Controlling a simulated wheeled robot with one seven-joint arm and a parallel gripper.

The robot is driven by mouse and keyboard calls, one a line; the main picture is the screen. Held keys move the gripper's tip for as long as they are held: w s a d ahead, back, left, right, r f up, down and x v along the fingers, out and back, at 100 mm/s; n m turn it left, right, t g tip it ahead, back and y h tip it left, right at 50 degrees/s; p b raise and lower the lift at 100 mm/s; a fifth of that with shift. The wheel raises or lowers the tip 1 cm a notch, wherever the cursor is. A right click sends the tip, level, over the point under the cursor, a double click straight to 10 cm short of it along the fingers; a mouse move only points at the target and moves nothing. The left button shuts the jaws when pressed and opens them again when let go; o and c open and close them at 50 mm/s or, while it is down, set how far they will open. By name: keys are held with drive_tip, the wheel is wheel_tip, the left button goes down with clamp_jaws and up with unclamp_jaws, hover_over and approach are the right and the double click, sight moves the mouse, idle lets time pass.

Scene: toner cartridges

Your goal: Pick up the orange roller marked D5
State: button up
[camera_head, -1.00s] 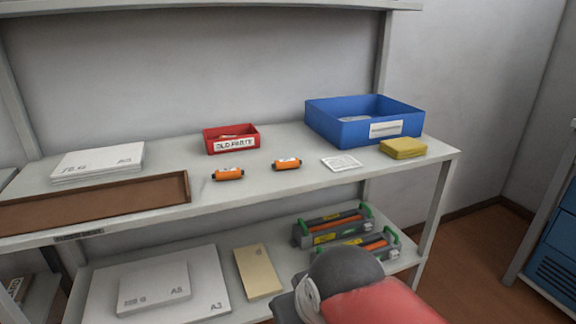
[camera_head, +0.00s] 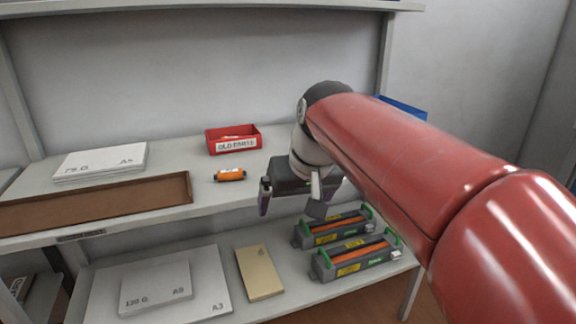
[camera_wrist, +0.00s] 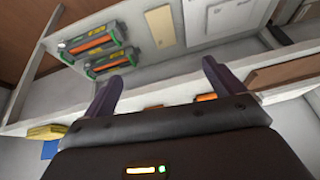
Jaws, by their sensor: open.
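One orange roller with dark ends (camera_head: 229,175) lies on the upper shelf, in front of the red box. No D5 mark can be read on it. A second orange roller, seen earlier to its right, is hidden behind my arm in the head view. My gripper (camera_head: 291,203) is open and empty at the shelf's front edge, right of the visible roller, fingers pointing down. In the wrist view, orange shows beside the right finger, likely a roller (camera_wrist: 206,97), and a small orange bit (camera_wrist: 153,107) shows between the fingers above the gripper body.
A red box labelled OLD PARTS (camera_head: 233,141) stands behind the roller. A brown tray (camera_head: 95,203) and paper stack (camera_head: 100,162) are at left. A blue bin (camera_head: 404,108) is mostly behind my arm. The lower shelf holds toner cartridges (camera_head: 350,258), a tan envelope (camera_head: 260,273) and paper packs.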

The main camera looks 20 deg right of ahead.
drive_tip(key=w+d+r, duration=0.3)
drive_tip(key=w, duration=0.5)
drive_tip(key=w+d+r, duration=0.3)
drive_tip(key=w, duration=0.5)
drive_tip(key=shift+g+h, duration=0.3)
drive_tip(key=shift+h, duration=0.1)
drive_tip(key=b+x, duration=0.1)
drive_tip(key=x, duration=0.6)
drive_tip(key=shift+f, duration=0.35)
drive_tip(key=c, duration=1.1)
